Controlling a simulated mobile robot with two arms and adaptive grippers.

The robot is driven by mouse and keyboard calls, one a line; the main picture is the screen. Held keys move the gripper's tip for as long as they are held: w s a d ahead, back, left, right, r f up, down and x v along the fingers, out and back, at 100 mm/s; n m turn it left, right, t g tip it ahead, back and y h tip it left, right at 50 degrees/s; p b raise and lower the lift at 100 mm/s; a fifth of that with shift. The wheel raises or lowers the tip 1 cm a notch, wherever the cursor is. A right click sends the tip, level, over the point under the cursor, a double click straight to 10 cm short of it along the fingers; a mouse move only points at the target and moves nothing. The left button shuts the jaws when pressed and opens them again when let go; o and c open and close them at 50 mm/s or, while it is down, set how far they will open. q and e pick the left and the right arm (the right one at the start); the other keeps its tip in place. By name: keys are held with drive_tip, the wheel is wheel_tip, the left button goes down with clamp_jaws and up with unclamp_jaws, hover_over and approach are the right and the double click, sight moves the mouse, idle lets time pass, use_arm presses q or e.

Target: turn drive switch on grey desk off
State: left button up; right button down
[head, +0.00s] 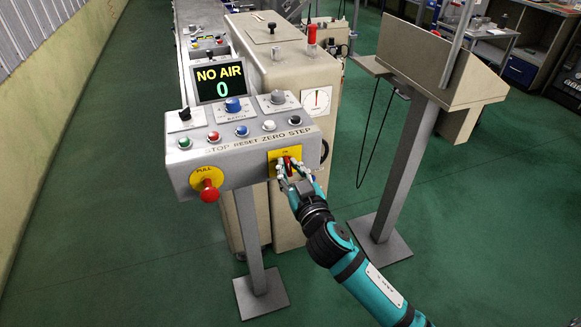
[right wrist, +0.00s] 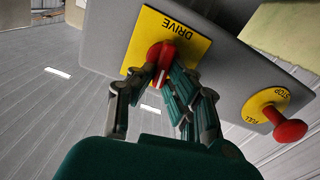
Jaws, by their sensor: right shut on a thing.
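The drive switch (right wrist: 161,55) is a red knob on a yellow plate (right wrist: 178,38) marked DRIVE, on the front face of the grey desk (head: 237,170). In the head view the yellow plate (head: 276,156) is at the desk's right front, partly hidden by my gripper. My right gripper (head: 287,167) is at the knob, and in the right wrist view its fingers (right wrist: 160,80) are closed around the red knob. A white line shows on the knob's face between the fingers. My left gripper is not in view.
A red emergency stop button (head: 208,190) sticks out at the desk's left front. Coloured push buttons (head: 241,131), a blue knob (head: 233,105) and a NO AIR display (head: 220,80) are on top. A grey stand (head: 400,170) is to the right. Green floor is open around.

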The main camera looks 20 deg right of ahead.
drive_tip(key=n+p, duration=0.1)
drive_tip(key=n, duration=0.3)
drive_tip(key=shift+a, duration=0.2)
drive_tip(key=n+p, duration=0.1)
drive_tip(key=n, duration=0.4)
drive_tip(key=shift+a+f+p, duration=0.2)
drive_tip(key=shift+p, duration=0.15)
drive_tip(key=shift+a+f+n+p, duration=0.15)
drive_tip(key=shift+n+p, duration=0.1)
drive_tip(key=shift+n, duration=0.95)
drive_tip(key=shift+d+f+n+p, duration=0.15)
drive_tip(key=shift+n+p, duration=0.15)
drive_tip(key=shift+n, duration=0.9)
drive_tip(key=shift+a+f+n+p, duration=0.15)
drive_tip(key=shift+n+p, duration=0.1)
drive_tip(key=shift+n, duration=0.95)
drive_tip(key=c, duration=1.3)
unclamp_jaws()
drive_tip(key=shift+c, duration=0.2)
drive_tip(key=shift+s, duration=0.1)
drive_tip(key=s, duration=1.2)
drive_tip(key=shift+d, duration=0.25)
